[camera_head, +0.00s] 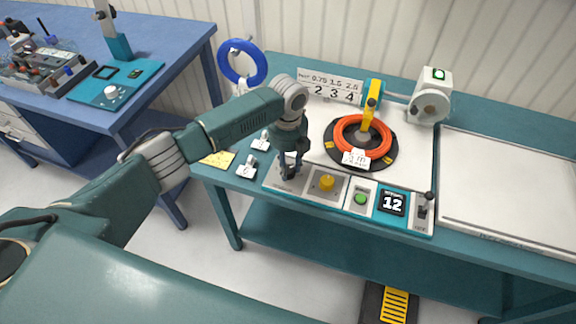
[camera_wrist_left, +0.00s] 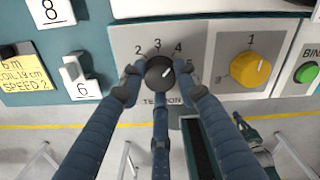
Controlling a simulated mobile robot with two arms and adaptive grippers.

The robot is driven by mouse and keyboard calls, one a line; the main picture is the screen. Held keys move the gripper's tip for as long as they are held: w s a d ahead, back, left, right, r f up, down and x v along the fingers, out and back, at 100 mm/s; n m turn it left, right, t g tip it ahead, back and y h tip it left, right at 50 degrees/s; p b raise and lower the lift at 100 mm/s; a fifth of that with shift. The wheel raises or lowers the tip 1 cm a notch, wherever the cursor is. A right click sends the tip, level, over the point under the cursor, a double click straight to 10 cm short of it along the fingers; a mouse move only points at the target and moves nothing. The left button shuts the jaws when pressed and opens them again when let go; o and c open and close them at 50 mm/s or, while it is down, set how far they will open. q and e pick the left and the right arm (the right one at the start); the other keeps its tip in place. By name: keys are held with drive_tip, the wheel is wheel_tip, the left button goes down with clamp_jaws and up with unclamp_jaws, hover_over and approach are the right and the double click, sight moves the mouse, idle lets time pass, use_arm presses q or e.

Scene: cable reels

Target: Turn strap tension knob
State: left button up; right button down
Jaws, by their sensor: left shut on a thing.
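The black strap tension knob (camera_wrist_left: 159,72) sits on a grey panel (camera_wrist_left: 122,42) marked TENSION, with a dial showing 2, 3 and 4 above it. A white mark on the knob points to the right and slightly up; its exact setting is hard to read. My left gripper (camera_wrist_left: 160,80) is shut on this knob, with fingers on its left, right and near sides. In the head view my left gripper (camera_head: 289,169) reaches down to the console's left end and mostly hides the knob. My right gripper is not in view.
White numbered tags (camera_head: 246,168) stand to the left.

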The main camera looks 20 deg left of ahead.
sight(288, 169)
use_arm(q)
drive_tip(key=o, duration=1.2)
drive_tip(key=shift+c, duration=0.2)
wheel_tip(288, 169, up, 12)
